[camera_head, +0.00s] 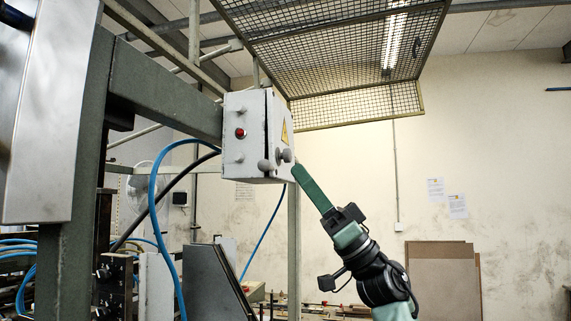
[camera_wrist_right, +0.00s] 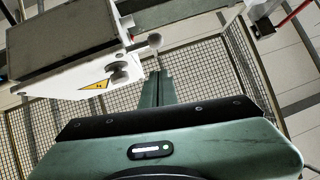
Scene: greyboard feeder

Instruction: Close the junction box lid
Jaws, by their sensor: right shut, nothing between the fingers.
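The junction box (camera_head: 243,136) is a pale, worn metal box on the end of a green beam in the head view. Its lid (camera_head: 279,115) is on the right side, with a yellow warning triangle and a round knob. A dark seam shows between lid and box, so the lid looks slightly ajar. The lid also shows in the right wrist view (camera_wrist_right: 75,84), at upper left. My right gripper (camera_head: 299,172) is shut and empty, its green fingers pointing up-left just below and right of the knob. I cannot tell if they touch. My left gripper is not in view.
A wire mesh guard (camera_head: 330,45) hangs above and right of the box. Blue hoses (camera_head: 154,205) and a green machine frame (camera_head: 78,200) stand on the left. The space right of the lid, towards the wall (camera_head: 500,150), looks open.

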